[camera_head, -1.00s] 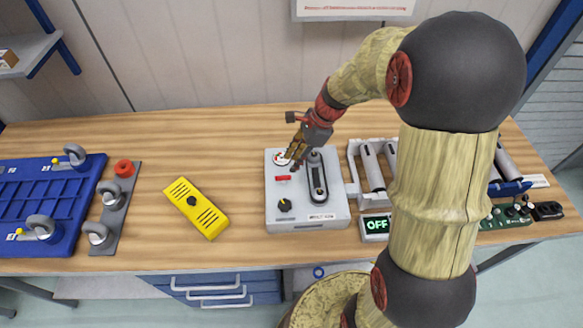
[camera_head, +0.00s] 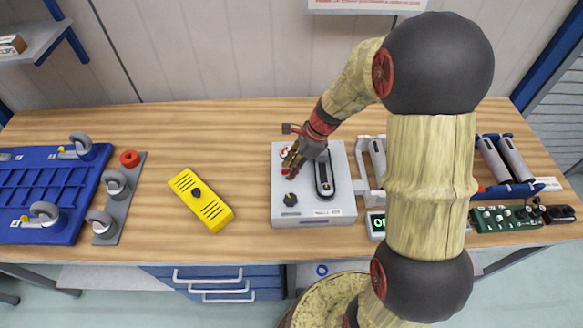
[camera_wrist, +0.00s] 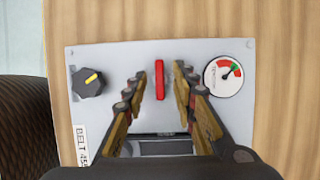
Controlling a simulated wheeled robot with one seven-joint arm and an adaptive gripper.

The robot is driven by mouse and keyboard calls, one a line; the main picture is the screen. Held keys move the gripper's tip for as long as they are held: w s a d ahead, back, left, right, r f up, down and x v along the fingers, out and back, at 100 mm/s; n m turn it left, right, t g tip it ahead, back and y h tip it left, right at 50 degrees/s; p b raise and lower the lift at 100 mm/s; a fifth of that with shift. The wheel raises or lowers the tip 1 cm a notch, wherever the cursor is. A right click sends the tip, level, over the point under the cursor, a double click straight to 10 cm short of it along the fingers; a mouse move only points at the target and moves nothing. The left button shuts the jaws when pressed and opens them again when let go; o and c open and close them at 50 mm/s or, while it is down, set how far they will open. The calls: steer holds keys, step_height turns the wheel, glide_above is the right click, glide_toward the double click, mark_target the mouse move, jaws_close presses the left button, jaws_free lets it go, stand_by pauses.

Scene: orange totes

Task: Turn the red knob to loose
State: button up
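The red knob (camera_wrist: 160,80) is a narrow red bar on the grey belt box (camera_head: 285,217). In the wrist view it stands lengthwise between the two finger rows of my gripper (camera_wrist: 160,76). The fingers are apart, with a visible gap on each side of the knob. In the head view my gripper (camera_head: 290,166) points down over the box and hides most of the knob. A round gauge (camera_wrist: 224,76) with red and green zones lies right of the knob in the wrist view. A black knob (camera_wrist: 90,81) with a yellow mark lies to the left.
The box carries a black belt loop (camera_head: 324,178) beside my gripper. A yellow slotted block (camera_head: 203,201) lies to the left on the wooden table.

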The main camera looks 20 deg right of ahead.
steer(key=shift+c, duration=0.7)
jaws_close()
steer(key=shift+n, duration=0.3)
steer(key=n+p, duration=0.1)
steer(key=n+g+p, duration=0.1)
steer(key=shift+w+r+n+p, duration=0.15)
steer(key=shift+n+p, duration=0.15)
steer(key=shift+p, duration=0.1)
steer(key=n+g+p, duration=0.1)
steer(key=n+p, duration=0.1)
steer(key=n, duration=0.1)
steer(key=shift+w+n+g, duration=0.1)
steer(key=shift+n+g, duration=0.2)
steer(key=n+g+p, duration=0.1)
steer(key=n, duration=0.1)
steer(key=n+g+p, duration=0.1)
steer(key=n+p, duration=0.1)
steer(key=n, duration=0.1)
steer(key=shift+w+a+h, duration=0.1)
steer(key=shift+h, duration=0.3)
steer(key=n+h, duration=0.1)
steer(key=n, duration=0.2)
steer(key=n+g+h+p, duration=0.1)
steer(key=n, duration=0.2)
steer(key=shift+w+a+p, duration=0.1)
steer(key=shift+p, duration=0.2)
